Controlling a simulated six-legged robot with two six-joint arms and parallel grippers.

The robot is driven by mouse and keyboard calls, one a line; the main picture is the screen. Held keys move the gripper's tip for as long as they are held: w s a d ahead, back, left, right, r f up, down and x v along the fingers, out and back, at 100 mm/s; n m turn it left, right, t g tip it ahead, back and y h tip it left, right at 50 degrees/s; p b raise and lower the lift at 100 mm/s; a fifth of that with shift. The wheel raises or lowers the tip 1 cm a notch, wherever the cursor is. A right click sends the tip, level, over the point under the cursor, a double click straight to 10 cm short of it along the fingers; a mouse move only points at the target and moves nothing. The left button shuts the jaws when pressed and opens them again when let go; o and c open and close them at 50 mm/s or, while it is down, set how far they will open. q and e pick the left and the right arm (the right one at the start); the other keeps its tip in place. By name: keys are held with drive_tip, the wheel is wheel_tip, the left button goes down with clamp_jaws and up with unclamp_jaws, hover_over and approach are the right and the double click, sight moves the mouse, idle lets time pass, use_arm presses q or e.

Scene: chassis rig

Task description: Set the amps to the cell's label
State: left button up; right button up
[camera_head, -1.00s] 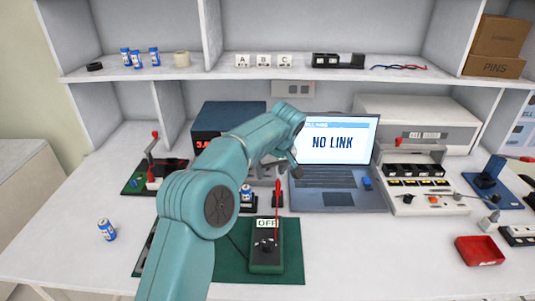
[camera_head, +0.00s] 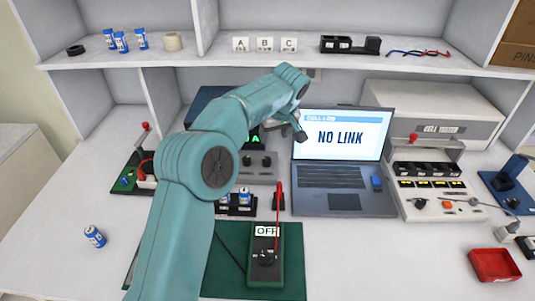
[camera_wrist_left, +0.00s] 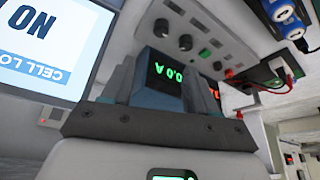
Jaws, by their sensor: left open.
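The power supply (camera_head: 258,172) stands behind my left arm in the head view, mostly hidden; a green "A" shows on its display (camera_head: 254,138) above dark knobs (camera_head: 266,161). In the left wrist view, upside down, the green amps display (camera_wrist_left: 165,71) reads about 0.0A, with knobs (camera_wrist_left: 185,42) beside it. My left gripper (camera_wrist_left: 160,88) is open in front of the panel, nothing seen between its fingers; in the head view its wrist end is above the laptop's left edge. Blue-and-white cells (camera_head: 244,196) sit in a holder before the supply; their labels are too small to read.
A laptop (camera_head: 343,185) showing "NO LINK" stands just right of the supply. A meter (camera_head: 267,262) marked "OFF" lies on a green mat (camera_head: 225,270). A loose cell (camera_head: 95,236) stands at left, a red tray (camera_head: 494,265) at right.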

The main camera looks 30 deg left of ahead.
sight(266, 159)
use_arm(q)
drive_tip(key=x, duration=1.5)
drive_tip(key=shift+s+f+p, duration=0.2)
drive_tip(key=shift+f+p, duration=0.1)
drive_tip(key=c, duration=1)
